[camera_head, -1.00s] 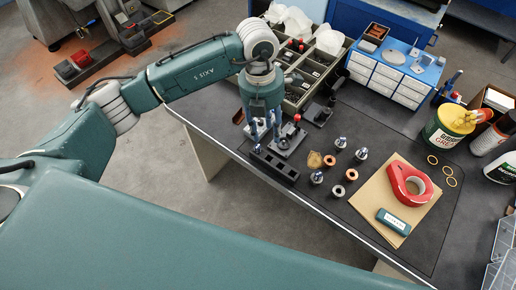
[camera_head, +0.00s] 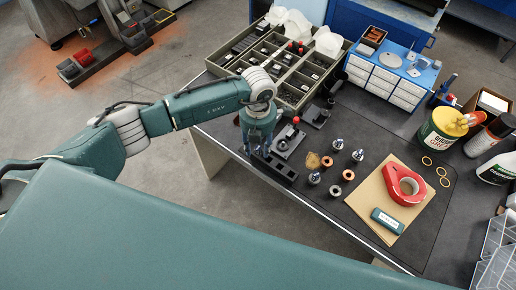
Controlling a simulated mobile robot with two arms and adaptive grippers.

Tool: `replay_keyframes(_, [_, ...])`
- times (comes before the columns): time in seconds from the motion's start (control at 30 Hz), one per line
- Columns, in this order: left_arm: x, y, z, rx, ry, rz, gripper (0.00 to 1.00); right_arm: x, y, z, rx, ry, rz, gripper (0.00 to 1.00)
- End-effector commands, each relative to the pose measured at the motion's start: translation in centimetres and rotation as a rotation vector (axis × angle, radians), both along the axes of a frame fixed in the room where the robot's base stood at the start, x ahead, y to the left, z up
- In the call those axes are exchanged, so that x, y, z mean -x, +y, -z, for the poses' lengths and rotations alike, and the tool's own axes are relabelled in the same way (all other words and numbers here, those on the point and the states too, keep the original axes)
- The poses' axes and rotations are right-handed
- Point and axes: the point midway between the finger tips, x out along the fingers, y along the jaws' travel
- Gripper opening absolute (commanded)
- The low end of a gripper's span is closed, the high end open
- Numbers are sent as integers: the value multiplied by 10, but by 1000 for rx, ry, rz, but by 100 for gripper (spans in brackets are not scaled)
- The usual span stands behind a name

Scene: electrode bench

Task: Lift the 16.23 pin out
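My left gripper (camera_head: 257,152) points down at the left end of a black block with square holes (camera_head: 282,172). Its two fingers show slightly apart, and they hide that end of the block. Whether a pin is between the fingers is too small to tell. No label reading 16.23 is legible, so I cannot tell which piece is that pin. Several small silver and copper-coloured round pieces stand on the dark bench mat, among them a silver one (camera_head: 338,144) and a copper one (camera_head: 348,175). My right gripper is not in view.
A black fixture with a red knob (camera_head: 288,140) stands close behind the block. A divided parts tray (camera_head: 245,62) and a blue drawer cabinet (camera_head: 391,73) are at the back. A red tape roll (camera_head: 405,184) lies on brown card (camera_head: 376,193) to the right.

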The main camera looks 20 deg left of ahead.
Motion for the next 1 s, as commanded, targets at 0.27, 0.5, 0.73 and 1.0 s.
replay_keyframes(0.27, [0,0,2,1,-1,0,28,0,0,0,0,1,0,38])
replay_keyframes(0.5, [0,0,1,1,-1,0,0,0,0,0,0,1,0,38])
replay_keyframes(0.73, [-1,0,0,2,-2,0,0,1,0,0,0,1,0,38])
replay_keyframes(1.0, [-2,0,-20,3,-4,0,0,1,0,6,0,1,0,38])
